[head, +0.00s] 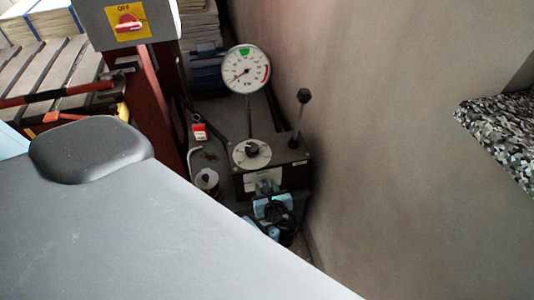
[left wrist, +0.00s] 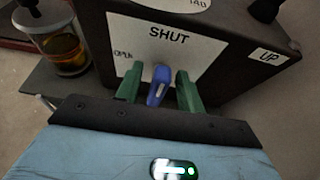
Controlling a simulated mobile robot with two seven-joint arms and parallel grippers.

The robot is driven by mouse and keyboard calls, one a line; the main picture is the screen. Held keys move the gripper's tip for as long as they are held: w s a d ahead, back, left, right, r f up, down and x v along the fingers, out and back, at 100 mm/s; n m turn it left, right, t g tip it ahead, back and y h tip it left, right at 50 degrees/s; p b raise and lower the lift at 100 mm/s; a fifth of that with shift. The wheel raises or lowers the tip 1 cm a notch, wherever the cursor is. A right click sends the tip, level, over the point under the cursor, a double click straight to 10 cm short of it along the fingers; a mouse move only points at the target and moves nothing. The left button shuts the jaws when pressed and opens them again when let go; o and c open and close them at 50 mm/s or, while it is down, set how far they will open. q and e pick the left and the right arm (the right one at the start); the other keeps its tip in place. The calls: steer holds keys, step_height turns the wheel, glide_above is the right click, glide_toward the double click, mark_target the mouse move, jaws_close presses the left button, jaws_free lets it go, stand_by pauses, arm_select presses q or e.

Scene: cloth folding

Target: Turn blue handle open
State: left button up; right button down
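My left gripper (left wrist: 159,88) has two green fingers, one on each side of the handle. They stand apart with small gaps visible beside it, so it looks open around the handle. In the head view the left gripper (head: 267,188) is at the front of the box (head: 285,171), below its pale plate; the handle cannot be made out there. My right gripper is not in view.
A round gauge (head: 246,69) stands behind the box, and a black-knobbed lever (head: 300,118) rises at its right. A jar with amber liquid (left wrist: 63,50) is left of the box. A bare wall (head: 370,120) is close on the right. A red "OFF" switch (head: 128,24) is at upper left.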

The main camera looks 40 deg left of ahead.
arm_select(q)
steer(key=shift+w+a, duration=0.1)
steer(key=shift+c, duration=0.5)
jaws_close()
